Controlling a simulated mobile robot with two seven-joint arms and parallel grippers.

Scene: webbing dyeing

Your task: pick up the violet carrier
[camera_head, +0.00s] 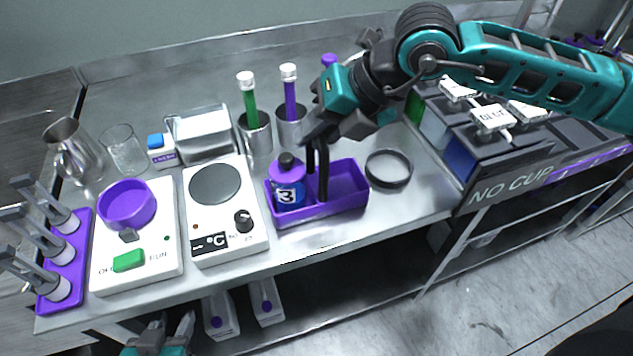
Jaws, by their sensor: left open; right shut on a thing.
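The violet carrier (335,207) is an open purple tray near the front edge of the steel bench, right of the hot plate. A violet bottle (289,188) with a dark cap and a label marked 3 stands in its left part; the right part looks empty. My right gripper (317,190) reaches down from above into the carrier's middle, just right of the bottle. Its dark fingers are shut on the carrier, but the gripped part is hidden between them. I cannot tell if the carrier is clear of the bench. My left gripper (170,330) is open and empty, low at the bottom edge.
The hot plate (215,238) stands close left of the carrier. A round dark dish (388,168) lies close to its right. Metal cups (256,138) with green and violet tubes stand behind.

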